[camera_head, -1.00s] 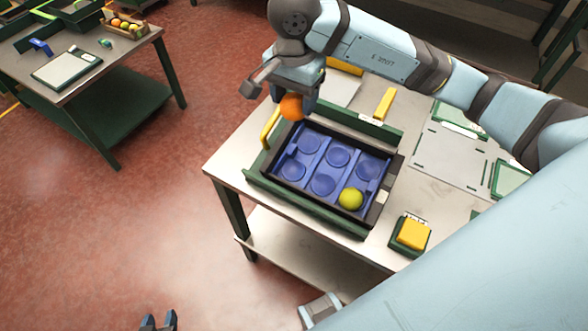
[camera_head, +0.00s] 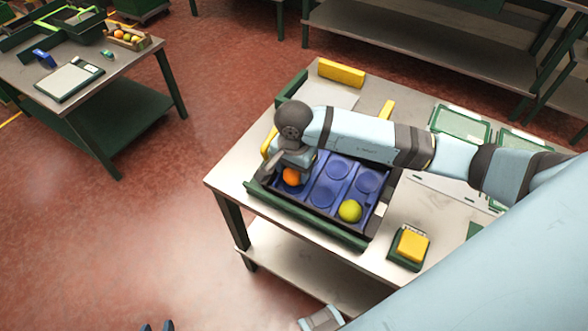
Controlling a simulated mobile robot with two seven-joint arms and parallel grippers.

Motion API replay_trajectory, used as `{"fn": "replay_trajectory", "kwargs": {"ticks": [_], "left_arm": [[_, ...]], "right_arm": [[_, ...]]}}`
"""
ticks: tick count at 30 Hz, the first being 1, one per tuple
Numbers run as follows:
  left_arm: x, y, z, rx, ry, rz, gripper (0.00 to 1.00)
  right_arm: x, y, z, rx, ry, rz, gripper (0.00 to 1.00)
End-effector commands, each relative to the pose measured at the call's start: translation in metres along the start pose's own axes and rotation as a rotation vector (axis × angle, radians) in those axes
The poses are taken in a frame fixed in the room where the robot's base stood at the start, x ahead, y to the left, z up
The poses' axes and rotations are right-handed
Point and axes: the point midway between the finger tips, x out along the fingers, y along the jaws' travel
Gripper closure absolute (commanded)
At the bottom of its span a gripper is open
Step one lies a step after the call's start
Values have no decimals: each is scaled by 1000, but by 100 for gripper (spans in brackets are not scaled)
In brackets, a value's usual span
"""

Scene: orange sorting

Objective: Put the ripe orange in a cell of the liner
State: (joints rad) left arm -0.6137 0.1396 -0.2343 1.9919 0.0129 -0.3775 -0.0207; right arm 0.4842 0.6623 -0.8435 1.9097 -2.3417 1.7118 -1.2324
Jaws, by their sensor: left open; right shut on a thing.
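The ripe orange (camera_head: 291,177) is in my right gripper (camera_head: 290,172), at the front-left cell of the blue liner (camera_head: 310,200). The gripper is shut on it and partly hides it. I cannot tell whether the orange touches the cell floor. The liner sits in a dark crate on the table. A yellow-green fruit (camera_head: 350,211) lies in the liner's front-right cell. The visible cells between and behind are empty; my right arm hides the back-left part. My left gripper (camera_head: 157,327) is open and empty at the bottom edge, over the floor, away from the table.
Green rails flank the crate on the table (camera_head: 225,165). A yellow block on a green holder (camera_head: 411,246) stands to the right. A yellow bar (camera_head: 342,73) lies at the back. Another table (camera_head: 110,75) at the far left bears a small fruit crate (camera_head: 127,38).

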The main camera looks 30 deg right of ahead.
Motion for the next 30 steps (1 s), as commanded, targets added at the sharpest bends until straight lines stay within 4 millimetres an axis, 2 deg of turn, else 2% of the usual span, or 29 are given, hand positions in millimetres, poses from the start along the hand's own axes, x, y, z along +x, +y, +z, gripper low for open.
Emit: {"fn": "replay_trajectory", "kwargs": {"ticks": [3, 8, 9, 10, 18, 22, 26, 30], "left_arm": [[-1, 0, -3, 0, 4, 0, 57], [-1, 0, -4, 0, 6, 1, 57], [-1, 0, -4, 0, 6, 1, 57], [-1, 0, -4, 0, 6, 1, 57], [-1, 1, -2, 0, 2, 1, 57], [0, 1, 1, 0, -1, 1, 57], [2, 1, 4, 0, -2, 1, 57], [4, 1, 7, 0, -2, 1, 57]], "right_arm": [[11, 0, 0, 0, 0, 0, 67], [11, 0, 0, 0, 1, 0, 67], [12, 0, 0, 0, 1, 0, 36], [12, 0, 0, 0, 1, 0, 32], [10, 0, 0, 0, 1, 0, 32], [2, -1, -1, -1, 2, -3, 32], [-19, -1, -1, -2, 3, -5, 32], [-50, -1, -1, -2, 4, -6, 32]]}}
